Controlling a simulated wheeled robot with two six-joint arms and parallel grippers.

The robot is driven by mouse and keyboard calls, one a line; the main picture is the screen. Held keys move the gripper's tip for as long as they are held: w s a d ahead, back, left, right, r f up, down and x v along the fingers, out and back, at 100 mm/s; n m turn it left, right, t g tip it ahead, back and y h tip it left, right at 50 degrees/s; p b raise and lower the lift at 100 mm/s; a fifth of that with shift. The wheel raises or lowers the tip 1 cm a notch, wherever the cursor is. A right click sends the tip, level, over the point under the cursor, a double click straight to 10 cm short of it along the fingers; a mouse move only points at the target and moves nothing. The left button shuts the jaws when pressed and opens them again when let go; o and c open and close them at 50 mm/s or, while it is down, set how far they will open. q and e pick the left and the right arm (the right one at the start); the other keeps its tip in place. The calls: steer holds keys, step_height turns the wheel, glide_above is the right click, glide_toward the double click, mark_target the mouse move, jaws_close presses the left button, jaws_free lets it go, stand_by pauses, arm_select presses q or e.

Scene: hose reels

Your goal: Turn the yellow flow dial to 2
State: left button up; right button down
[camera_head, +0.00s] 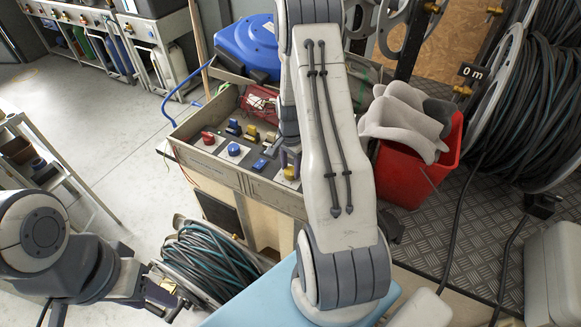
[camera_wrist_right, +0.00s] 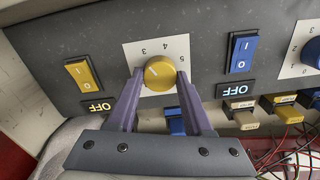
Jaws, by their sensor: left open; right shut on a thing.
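The yellow flow dial (camera_wrist_right: 160,72) sits on a white plate with numbers (camera_wrist_right: 134,52) on a dark panel. My right gripper (camera_wrist_right: 158,77) is shut on the dial, one purple finger on each side. Numbers 3, 4 and 5 show around the dial, turned in this view; the fingers hide part of the plate. A pale mark shows on the dial, but its exact reading is unclear. In the head view the dial (camera_head: 290,173) is small and partly behind my right gripper (camera_head: 290,161). My left gripper (camera_head: 166,302) is open and empty at lower left, by a hose coil.
A yellow rocker switch (camera_wrist_right: 83,75) and a blue one (camera_wrist_right: 241,51) flank the dial. Blue (camera_head: 234,150) and red (camera_head: 208,138) dials lie further left on the panel. A red bin (camera_head: 400,178) stands right of my right arm; a hose coil (camera_head: 205,262) lies below.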

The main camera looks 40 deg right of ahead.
steer(key=n, duration=0.4)
steer(key=shift+n+p, duration=0.3)
steer(key=n, duration=0.5)
stand_by(0.4)
steer(key=shift+c, duration=1.5)
jaws_free()
steer(key=shift+r, duration=0.1)
